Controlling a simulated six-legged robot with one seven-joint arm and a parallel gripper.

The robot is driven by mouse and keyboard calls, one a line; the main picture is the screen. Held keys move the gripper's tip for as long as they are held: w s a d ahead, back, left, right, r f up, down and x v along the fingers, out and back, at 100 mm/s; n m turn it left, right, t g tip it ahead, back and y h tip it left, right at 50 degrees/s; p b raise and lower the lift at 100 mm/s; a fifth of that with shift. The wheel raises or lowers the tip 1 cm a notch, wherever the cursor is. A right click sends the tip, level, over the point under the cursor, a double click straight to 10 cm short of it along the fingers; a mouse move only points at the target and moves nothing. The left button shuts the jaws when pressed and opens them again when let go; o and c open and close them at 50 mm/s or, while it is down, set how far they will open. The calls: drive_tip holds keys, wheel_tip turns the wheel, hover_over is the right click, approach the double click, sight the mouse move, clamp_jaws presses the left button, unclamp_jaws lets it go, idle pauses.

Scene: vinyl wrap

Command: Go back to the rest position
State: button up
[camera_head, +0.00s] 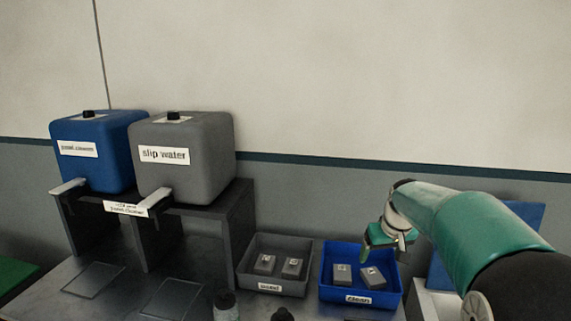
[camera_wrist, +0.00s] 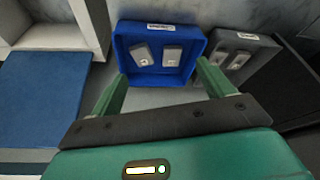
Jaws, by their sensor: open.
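My gripper (camera_head: 378,243) hangs on my green arm at the right of the head view, over the blue bin (camera_head: 391,295). In the wrist view my gripper (camera_wrist: 163,75) has its two green fingers spread wide apart, with nothing between them. The fingers point toward the near edge of the blue bin (camera_wrist: 122,58). I cannot tell the exact height above the bin. Part of the bin's back right is hidden behind the gripper in the head view.
The blue bin holds two grey blocks (camera_head: 342,274). A grey bin (camera_head: 247,283) beside it also holds two. Blue (camera_head: 92,165) and grey (camera_head: 185,165) tanks stand on a dark rack (camera_head: 240,215) at left. Two bottles (camera_head: 226,304) stand in front. A blue panel (camera_wrist: 45,100) lies beside a white frame.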

drive_tip(key=s+a+r, duration=0.3)
drive_tip(key=s, duration=0.5)
drive_tip(key=s+a+r, duration=0.3)
drive_tip(key=s, duration=0.5)
drive_tip(key=s+a+f, duration=0.1)
drive_tip(key=s, duration=0.6)
drive_tip(key=s+a+f+m+t, duration=0.1)
drive_tip(key=s+f, duration=0.1)
drive_tip(key=s, duration=0.6)
drive_tip(key=shift+a+f+m+t, duration=0.2)
drive_tip(key=shift+a+m+t, duration=0.1)
drive_tip(key=shift+a, duration=0.1)
drive_tip(key=shift+s, duration=0.1)
